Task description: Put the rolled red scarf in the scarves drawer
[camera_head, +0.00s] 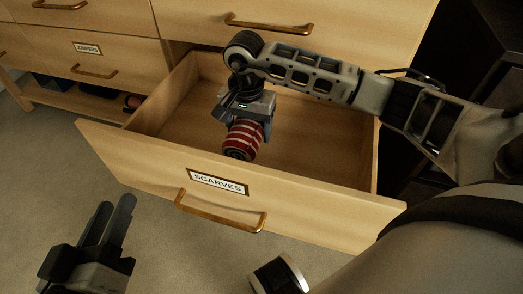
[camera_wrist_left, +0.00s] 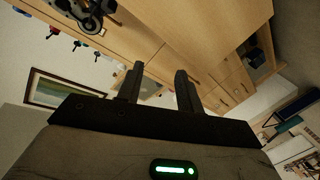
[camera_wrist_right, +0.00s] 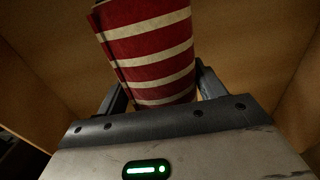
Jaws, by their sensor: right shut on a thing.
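The rolled scarf (camera_head: 243,139), red with cream stripes, is inside the open scarves drawer (camera_head: 140,146), whose front bears a "SCARVES" label (camera_head: 217,182). My right gripper (camera_head: 247,118) reaches down into the drawer and is shut on the scarf. In the right wrist view the scarf (camera_wrist_right: 150,50) stands out between the two fingers, with the drawer's wooden walls around it. Whether the scarf touches the drawer floor cannot be told. My left gripper (camera_head: 118,217) is in front of the drawer at the lower left, empty, with its fingers apart; they also show in the left wrist view (camera_wrist_left: 160,85).
The scarves drawer has a brass handle (camera_head: 220,212) and much bare floor inside. A closed drawer (camera_head: 90,62) with a label is at the left. Carpet (camera_head: 165,235) lies in front.

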